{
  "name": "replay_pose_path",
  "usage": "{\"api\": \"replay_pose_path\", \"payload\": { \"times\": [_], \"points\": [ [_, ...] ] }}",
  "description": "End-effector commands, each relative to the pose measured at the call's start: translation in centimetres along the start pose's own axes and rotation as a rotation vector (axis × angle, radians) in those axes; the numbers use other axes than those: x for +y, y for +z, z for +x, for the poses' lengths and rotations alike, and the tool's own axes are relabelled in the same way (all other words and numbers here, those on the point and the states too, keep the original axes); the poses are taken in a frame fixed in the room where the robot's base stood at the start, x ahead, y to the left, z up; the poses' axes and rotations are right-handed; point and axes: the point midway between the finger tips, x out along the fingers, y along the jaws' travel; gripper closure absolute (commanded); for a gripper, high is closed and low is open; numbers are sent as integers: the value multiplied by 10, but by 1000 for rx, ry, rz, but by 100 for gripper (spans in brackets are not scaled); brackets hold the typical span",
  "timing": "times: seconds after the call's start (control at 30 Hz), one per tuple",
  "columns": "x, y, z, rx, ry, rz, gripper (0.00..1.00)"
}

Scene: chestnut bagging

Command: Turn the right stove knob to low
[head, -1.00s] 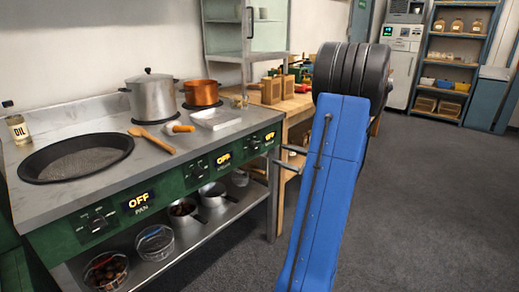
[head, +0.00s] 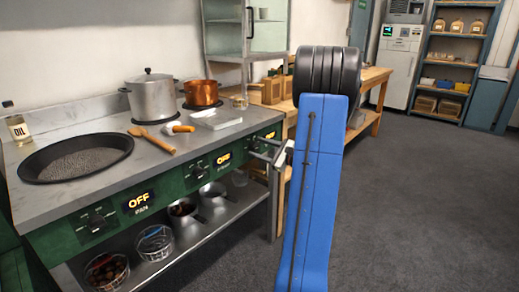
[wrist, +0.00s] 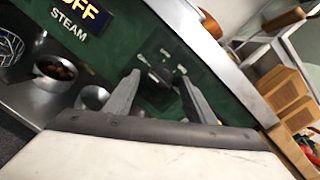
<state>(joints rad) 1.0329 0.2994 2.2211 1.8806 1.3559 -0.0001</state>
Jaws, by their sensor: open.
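The right stove knob (wrist: 160,76) is a small dark knob on the green front panel, with pale marks around it in the wrist view. It lies between and just beyond the fingertips of my gripper (wrist: 160,84), which is open and empty. I cannot tell whether the fingers touch it. In the head view my gripper (head: 263,149) is at the right end of the panel and partly hides the knob. The right display (head: 270,135) is lit but too small to read surely; it read OFF earlier.
The middle knob (head: 196,168) and left knob (head: 97,221) are farther left, beside lit OFF displays. A steel pot (head: 150,98), copper pot (head: 202,93) and wide pan (head: 75,158) sit on the stove. A shelf with small pots lies below. The floor at right is clear.

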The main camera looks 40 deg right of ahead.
Motion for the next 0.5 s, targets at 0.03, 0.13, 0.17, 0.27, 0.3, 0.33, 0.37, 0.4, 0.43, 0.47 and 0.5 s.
{"api": "replay_pose_path", "payload": {
  "times": [0.03, 0.13, 0.17, 0.27, 0.3, 0.33, 0.37, 0.4, 0.43, 0.47, 0.5],
  "points": [
    [0, 0, 1, 0, 0, 0, 50],
    [0, 0, 0, 0, 0, 0, 50],
    [0, 0, 0, 0, 0, 0, 50],
    [0, 0, 0, 0, 0, 0, 59],
    [0, 0, 0, 0, 0, 0, 69],
    [0, 0, 0, 0, 0, 0, 76],
    [0, 0, 0, 0, 0, 0, 83],
    [0, 0, 0, 0, 0, 0, 90],
    [0, 0, 0, 0, 0, 0, 90],
    [0, 0, 0, 0, 0, 0, 90],
    [0, 0, 0, 0, 0, 0, 90]
  ]
}}
